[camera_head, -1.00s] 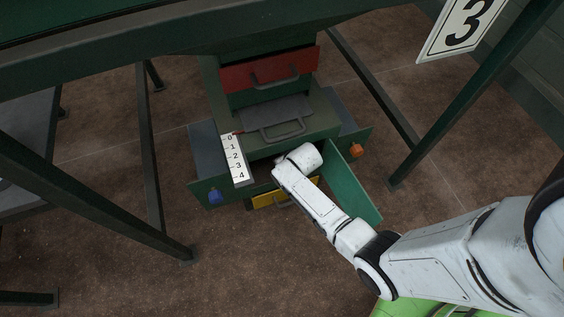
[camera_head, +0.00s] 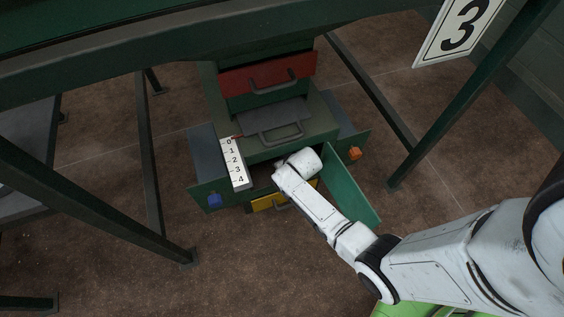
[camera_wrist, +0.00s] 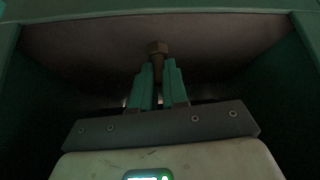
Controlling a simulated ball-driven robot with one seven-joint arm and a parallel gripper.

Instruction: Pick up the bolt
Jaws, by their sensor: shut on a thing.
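The bolt (camera_wrist: 157,47) shows in the wrist view as a brownish hex head with a short shank below it. My gripper (camera_wrist: 158,68) has its two green stepped fingers on either side of the shank and is shut on it. The bolt's head stands out beyond the fingertips. The lower shank is hidden between the fingers. In the head view, the end of my arm is inside the dark opening of the green cabinet (camera_head: 318,126), and the bolt and fingers are hidden there.
A green door (camera_head: 350,187) stands open right of my arm. A yellow drawer (camera_head: 268,203) is below the opening, a red drawer (camera_head: 270,75) above. A white 0–4 scale (camera_head: 235,165) is at left. Dark table legs stand around.

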